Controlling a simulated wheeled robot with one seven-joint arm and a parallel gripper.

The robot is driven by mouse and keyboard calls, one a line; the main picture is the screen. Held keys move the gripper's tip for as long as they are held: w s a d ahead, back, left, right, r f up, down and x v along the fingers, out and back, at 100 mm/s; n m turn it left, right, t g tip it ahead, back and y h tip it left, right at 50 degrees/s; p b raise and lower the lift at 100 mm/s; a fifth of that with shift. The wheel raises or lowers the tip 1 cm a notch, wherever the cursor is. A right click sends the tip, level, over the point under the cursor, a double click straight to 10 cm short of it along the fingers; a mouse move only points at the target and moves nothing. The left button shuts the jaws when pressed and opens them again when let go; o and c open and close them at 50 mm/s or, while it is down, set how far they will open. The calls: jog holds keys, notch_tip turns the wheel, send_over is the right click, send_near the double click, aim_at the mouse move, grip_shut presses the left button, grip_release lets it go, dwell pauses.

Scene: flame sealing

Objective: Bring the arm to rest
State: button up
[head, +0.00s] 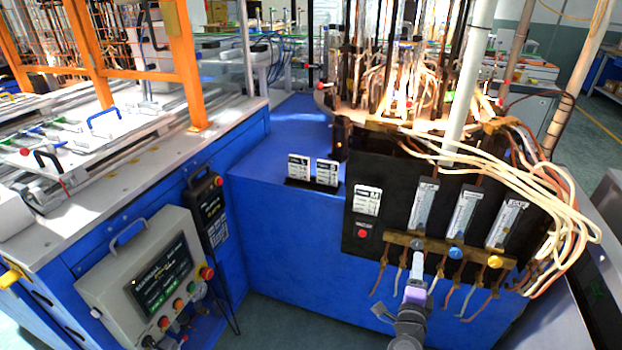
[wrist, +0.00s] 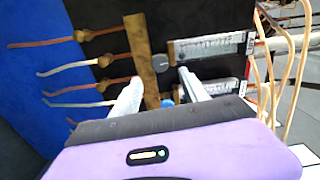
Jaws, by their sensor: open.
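My gripper (head: 417,258) is in front of the black flowmeter panel (head: 390,215), at the lower right of the head view, with its purple body below the fingers. In the wrist view my gripper (wrist: 161,76) has its two pale fingers apart. A brass bar (wrist: 138,50) and a blue knob (wrist: 167,102) show in the space between them, and a grey knob (wrist: 159,63) shows near the fingertips. I see nothing held. I cannot tell whether the fingers touch the knobs or the bar.
Three flowmeters stand on the panel, one being the middle flowmeter (head: 461,214). Pale hoses (head: 545,185) loop at the right, and thin tubes hang below the bar. A blue cabinet (head: 300,240) and a control box (head: 150,280) stand left. Grey floor (head: 270,325) shows at lower left.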

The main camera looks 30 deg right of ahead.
jog(key=s+a+r+n+t+y, duration=0.2)
jog(key=a+r+n+t+y, duration=0.3)
jog(key=a+r+n, duration=0.5)
jog(key=s+a+r+n+y, duration=0.1)
jog(key=s+a+n+y, duration=0.2)
jog(key=s, duration=0.7)
jog(key=s+a+r+n+g+y, duration=0.1)
jog(key=s+a+r+n+y, duration=0.1)
jog(key=s+a+n, duration=0.6)
jog(key=s+a+r+n+g+y, duration=0.1)
jog(key=s+a+n+y, duration=0.2)
jog(key=s+a+n, duration=0.3)
jog(key=s+a, duration=0.5)
jog(key=shift+s+a+r+y+p, duration=0.25)
jog(key=shift+s+r+y+p, duration=0.05)
jog(key=shift+s+p, duration=0.1)
